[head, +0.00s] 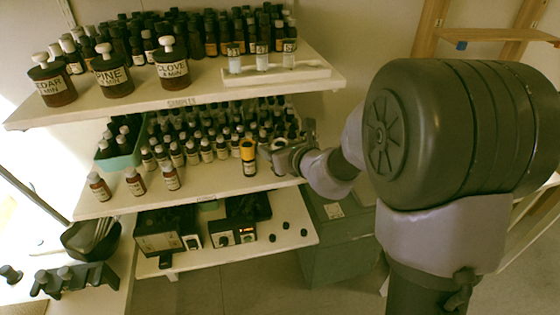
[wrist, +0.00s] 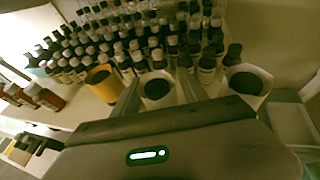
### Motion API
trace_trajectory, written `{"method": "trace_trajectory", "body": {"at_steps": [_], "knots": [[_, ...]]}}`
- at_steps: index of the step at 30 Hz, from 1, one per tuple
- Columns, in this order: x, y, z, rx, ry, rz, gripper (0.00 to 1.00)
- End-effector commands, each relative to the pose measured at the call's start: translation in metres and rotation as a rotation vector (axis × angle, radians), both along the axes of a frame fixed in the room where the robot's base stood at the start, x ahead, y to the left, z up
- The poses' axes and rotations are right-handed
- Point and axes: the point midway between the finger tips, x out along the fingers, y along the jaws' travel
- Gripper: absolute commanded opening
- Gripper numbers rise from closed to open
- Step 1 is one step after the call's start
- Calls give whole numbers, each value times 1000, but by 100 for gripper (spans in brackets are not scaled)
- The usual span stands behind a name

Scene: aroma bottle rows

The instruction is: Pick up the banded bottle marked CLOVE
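A bottle with a yellow band (head: 248,157) stands at the front right of the middle shelf; it also shows in the wrist view (wrist: 103,84), left of my fingers. My gripper (head: 275,157) is just right of it in the head view. In the wrist view my two fingers (wrist: 158,82) are apart, one on each side of a white-banded bottle (wrist: 157,92) with a dark top. Another white-banded bottle (wrist: 246,84) stands further right. I cannot read any mark on these banded bottles. A large dark bottle marked CLOVE (head: 172,72) stands on the top shelf, without a coloured band.
Rows of small bottles (head: 205,145) stand close behind on the middle shelf. A teal bin (head: 122,158) is at its left. The top shelf (head: 215,90) overhangs the row. The lower shelf (head: 265,235) carries dark devices and several small caps.

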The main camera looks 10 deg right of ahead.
Motion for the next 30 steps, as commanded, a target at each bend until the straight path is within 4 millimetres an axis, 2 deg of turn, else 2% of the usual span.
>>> {"method": "trace_trajectory", "body": {"at_steps": [1, 7, 17, 20, 26, 30], "knots": [[0, 0, 0, 0, 0, 0, 39], [0, 0, 0, 0, 0, 0, 0], [0, 0, 3, -1, 0, 0, 0], [0, 0, 11, -1, 0, 2, 0], [0, 0, 42, -1, -2, 1, 0], [-28, -8, 39, 0, 1, -2, 0]]}}
